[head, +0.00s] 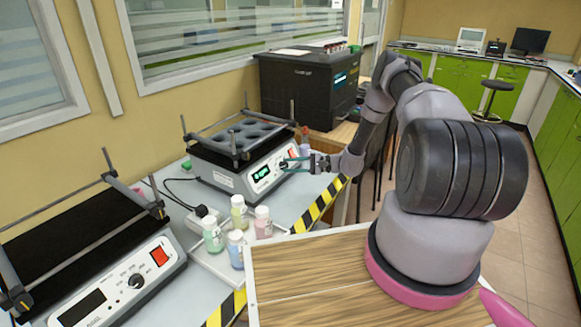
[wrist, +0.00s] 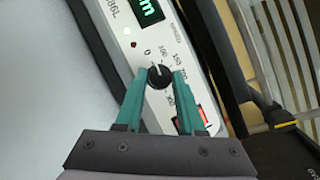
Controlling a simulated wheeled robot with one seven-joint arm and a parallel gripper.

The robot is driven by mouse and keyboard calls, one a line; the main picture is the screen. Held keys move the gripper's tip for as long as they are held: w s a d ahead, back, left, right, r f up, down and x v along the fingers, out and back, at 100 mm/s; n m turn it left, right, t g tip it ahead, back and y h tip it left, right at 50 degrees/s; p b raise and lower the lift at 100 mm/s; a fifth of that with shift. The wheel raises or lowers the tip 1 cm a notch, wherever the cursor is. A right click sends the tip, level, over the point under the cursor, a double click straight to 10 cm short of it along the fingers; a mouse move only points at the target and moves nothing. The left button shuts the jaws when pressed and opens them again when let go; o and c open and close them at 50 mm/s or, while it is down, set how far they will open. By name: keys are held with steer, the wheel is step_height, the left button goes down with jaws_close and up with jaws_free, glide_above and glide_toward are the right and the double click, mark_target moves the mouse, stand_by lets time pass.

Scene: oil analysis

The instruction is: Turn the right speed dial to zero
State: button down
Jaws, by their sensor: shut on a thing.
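The right shaker (head: 225,180) is a white machine with a dark rack on top. Its display (head: 262,172) is lit green; the lit display also shows in the wrist view (wrist: 147,12). Its black speed dial (wrist: 159,75) is surrounded by printed numbers, with 0 at its upper left and 100 above it. My gripper (wrist: 159,80) has its two teal fingers on either side of the dial, shut on it. In the head view my gripper (head: 288,163) is at the shaker's front panel and hides most of the dial. The pointer's exact setting is too small to tell.
A second shaker (head: 95,285) with a dark display and its own dial (head: 136,281) stands at the front left. Several small bottles (head: 238,213) stand between the shakers. A black box (head: 305,85) stands behind. A red switch (wrist: 203,115) sits near my right finger.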

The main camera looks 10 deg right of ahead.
steer(key=shift+d+n, duration=0.1)
steer(key=shift+n, duration=0.4)
steer(key=c, duration=0.5)
jaws_free()
steer(key=v, duration=1)
steer(key=shift+d+r, duration=0.25)
steer(key=shift+d, duration=0.1)
